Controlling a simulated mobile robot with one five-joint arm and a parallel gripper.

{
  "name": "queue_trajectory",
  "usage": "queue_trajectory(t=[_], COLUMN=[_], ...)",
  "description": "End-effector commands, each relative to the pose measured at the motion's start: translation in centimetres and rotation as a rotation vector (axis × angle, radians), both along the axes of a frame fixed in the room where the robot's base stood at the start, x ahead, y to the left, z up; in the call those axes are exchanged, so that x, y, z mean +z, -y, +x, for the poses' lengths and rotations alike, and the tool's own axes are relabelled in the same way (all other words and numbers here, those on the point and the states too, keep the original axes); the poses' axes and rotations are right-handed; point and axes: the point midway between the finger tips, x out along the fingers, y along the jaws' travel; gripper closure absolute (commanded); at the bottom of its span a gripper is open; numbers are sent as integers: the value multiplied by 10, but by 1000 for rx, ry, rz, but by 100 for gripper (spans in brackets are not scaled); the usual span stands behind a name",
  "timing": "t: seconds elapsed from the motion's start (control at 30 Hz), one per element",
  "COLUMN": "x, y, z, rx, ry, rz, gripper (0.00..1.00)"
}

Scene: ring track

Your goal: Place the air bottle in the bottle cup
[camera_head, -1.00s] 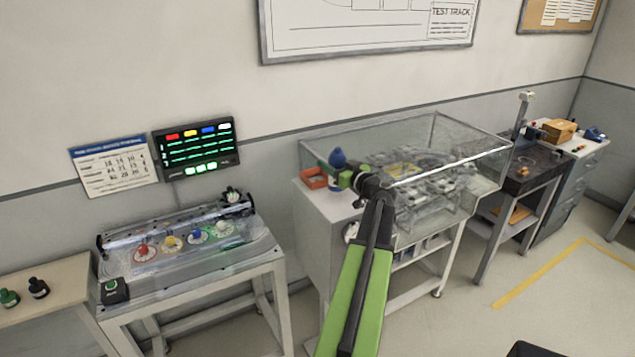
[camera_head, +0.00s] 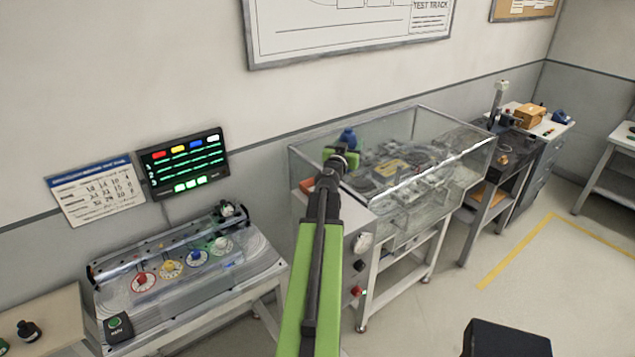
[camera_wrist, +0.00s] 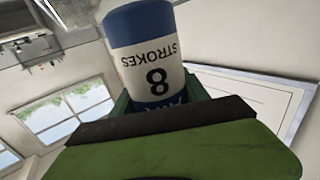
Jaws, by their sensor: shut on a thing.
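My gripper (camera_head: 343,157) is shut on a blue and white bottle (camera_head: 347,138), in front of the left end of the glass-walled case. In the wrist view the bottle (camera_wrist: 150,60) fills the upper middle, with a white label reading "8 STROKES" upside down in the picture. I cannot make out the bottle cup; my arm and gripper cover part of the left end of the case table.
A panel with coloured dials (camera_head: 185,260) is at left. A dark workbench (camera_head: 510,150) is at right. Open floor (camera_head: 560,290) lies at lower right.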

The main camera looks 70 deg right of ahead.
Motion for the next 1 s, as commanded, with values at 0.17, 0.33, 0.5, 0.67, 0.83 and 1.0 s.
queue_trajectory(t=[0.17,0.33,0.5,0.67,0.83,1.0], x=[-37,-59,-66,-67,-93,-109], y=[-5,-10,-13,-14,-13,-13], z=[38,74,91,92,91,91], rx=[-3,-9,-13,-14,-14,-14], ry=[0,0,0,0,0,0], rz=[0,0,0,0,0,0], gripper=[100,100,100,100,100,100])
